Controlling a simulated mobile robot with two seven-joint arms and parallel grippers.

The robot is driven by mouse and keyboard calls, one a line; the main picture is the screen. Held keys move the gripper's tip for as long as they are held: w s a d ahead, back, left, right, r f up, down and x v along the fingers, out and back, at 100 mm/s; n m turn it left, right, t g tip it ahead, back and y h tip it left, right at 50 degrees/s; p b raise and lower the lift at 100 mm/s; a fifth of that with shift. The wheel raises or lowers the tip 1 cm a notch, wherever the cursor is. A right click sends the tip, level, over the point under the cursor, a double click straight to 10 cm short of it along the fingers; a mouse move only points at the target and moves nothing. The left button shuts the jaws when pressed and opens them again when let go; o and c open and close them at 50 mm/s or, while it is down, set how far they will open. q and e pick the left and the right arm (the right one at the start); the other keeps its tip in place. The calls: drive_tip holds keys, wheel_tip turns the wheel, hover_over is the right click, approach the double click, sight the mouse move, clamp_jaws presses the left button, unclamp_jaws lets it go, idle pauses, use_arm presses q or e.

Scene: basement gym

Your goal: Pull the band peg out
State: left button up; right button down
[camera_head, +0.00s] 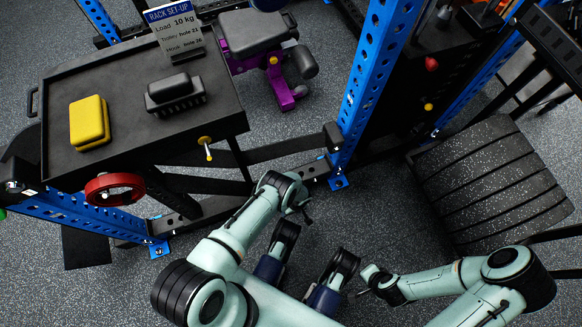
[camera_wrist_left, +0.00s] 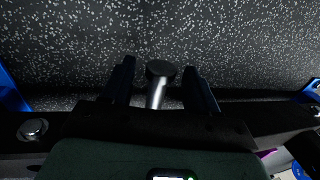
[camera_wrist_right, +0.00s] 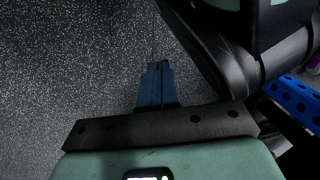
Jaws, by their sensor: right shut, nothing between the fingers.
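A peg with a round black end cap and a bright metal shaft (camera_wrist_left: 158,84), which looks like the band peg, shows in the left wrist view. It stands between the two fingers of my left gripper (camera_wrist_left: 160,88), with a visible gap on each side. The fingers are open. In the head view my left gripper (camera_head: 302,207) is low, near the foot of the blue upright, and I cannot make out the peg there. My right gripper (camera_wrist_right: 155,84) is shut and empty over the floor; it also shows in the head view (camera_head: 367,281).
A black trolley (camera_head: 130,130) at the left holds a yellow block (camera_head: 89,123), a dark block (camera_head: 175,93) and a sign (camera_head: 175,28). A blue upright (camera_head: 362,85) rises in the middle. A ridged black speckled stack (camera_head: 490,180) stands right.

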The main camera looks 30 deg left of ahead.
use_arm(q)
wheel_tip(320, 180, up, 13)
drive_tip(key=w+d+p, duration=0.1)
drive_tip(key=w+p, duration=0.1)
drive_tip(key=p, duration=0.3)
drive_tip(key=shift+d, duration=0.35)
use_arm(e)
wheel_tip(320, 180, up, 8)
drive_tip(key=w+a, duration=0.2)
drive_tip(key=shift+a+f+t, duration=0.25)
drive_tip(key=shift+a+t, duration=0.1)
drive_tip(key=shift+t, duration=0.05)
use_arm(q)
drive_tip(key=shift+s, duration=0.1)
